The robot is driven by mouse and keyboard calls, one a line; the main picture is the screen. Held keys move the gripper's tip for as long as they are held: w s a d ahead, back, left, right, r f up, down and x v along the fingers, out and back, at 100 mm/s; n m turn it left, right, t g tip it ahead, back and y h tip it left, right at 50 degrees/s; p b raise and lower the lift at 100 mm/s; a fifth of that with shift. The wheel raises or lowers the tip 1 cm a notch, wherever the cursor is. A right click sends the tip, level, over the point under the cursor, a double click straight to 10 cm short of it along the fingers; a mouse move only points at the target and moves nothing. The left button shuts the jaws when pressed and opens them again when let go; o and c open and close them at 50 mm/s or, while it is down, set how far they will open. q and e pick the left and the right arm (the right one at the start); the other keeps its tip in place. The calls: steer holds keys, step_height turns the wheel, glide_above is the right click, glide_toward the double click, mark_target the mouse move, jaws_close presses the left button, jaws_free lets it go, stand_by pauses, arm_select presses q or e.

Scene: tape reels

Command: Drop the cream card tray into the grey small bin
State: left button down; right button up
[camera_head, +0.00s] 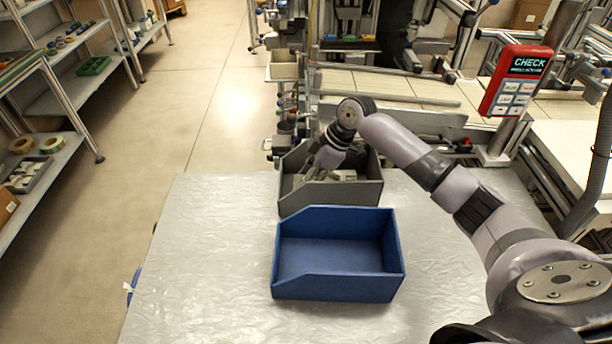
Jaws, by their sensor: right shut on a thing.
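The grey small bin (330,196) stands on the silvery sheet-covered table, behind the blue bin. My right gripper (308,177) reaches down inside the grey bin from above and is shut. A pale cream piece (346,175), which looks like the cream card tray, shows low in the bin beside the gripper. It is small and partly hidden by the gripper and the bin wall, so its exact contact with the fingers is hard to see. My left gripper is not in view.
An empty blue bin (335,257) stands in front of the grey bin. A red CHECK panel (516,80) on a post stands at the right. Shelves with reels (22,145) are at the far left. The table's left part (205,250) is clear.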

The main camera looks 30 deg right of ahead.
steer(key=o, duration=1.2)
steer(key=shift+r, duration=0.2)
steer(key=b+v, duration=0.1)
steer(key=v, duration=1.1)
steer(key=shift+r, duration=0.35)
